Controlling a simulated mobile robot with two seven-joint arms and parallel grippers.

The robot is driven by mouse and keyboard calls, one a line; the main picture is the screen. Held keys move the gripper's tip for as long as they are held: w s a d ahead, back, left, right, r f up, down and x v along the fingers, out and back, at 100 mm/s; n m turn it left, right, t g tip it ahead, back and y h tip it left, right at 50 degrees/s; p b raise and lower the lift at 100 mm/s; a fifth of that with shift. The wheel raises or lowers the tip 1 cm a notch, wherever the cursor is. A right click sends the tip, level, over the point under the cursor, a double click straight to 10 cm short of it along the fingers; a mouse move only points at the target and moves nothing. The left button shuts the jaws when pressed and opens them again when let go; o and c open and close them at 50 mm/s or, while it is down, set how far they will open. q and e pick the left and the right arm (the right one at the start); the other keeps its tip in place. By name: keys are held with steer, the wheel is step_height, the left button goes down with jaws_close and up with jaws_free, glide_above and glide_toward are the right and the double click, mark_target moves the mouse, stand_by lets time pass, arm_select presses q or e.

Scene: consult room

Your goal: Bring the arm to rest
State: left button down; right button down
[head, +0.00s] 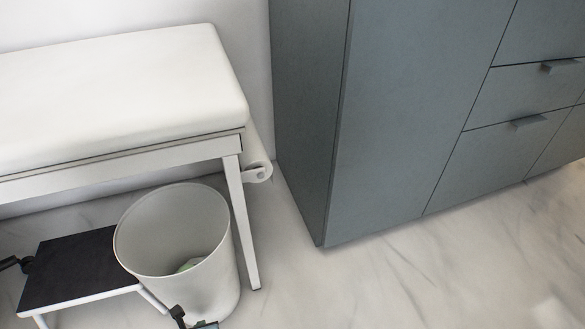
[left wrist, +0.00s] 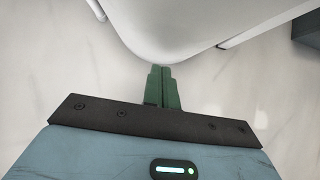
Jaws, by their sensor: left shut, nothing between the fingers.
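My left gripper (head: 177,312) shows at the bottom edge of the head view, in front of the white bin (head: 133,240). The rest of the arm is out of the head view. My right gripper is not in view.
A black-topped step stool (head: 75,265) stands left of the bin, under the white couch (head: 110,85). The bin holds something pale green (head: 189,264). Grey-blue cabinets (head: 400,120) stand at the right. The marble floor (head: 430,280) before them is clear.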

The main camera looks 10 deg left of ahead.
mark_target(203, 315)
arm_select(q)
steer(key=shift+w+a+f+b, duration=0.35)
steer(key=shift+w+a+f, duration=0.2)
steer(key=shift+w+f, duration=0.3)
steer(key=shift+w+a+f, duration=0.1)
steer(key=shift+w, duration=0.15)
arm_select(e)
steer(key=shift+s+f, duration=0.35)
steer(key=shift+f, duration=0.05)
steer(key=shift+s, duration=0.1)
arm_select(q)
steer(key=shift+w, duration=0.1)
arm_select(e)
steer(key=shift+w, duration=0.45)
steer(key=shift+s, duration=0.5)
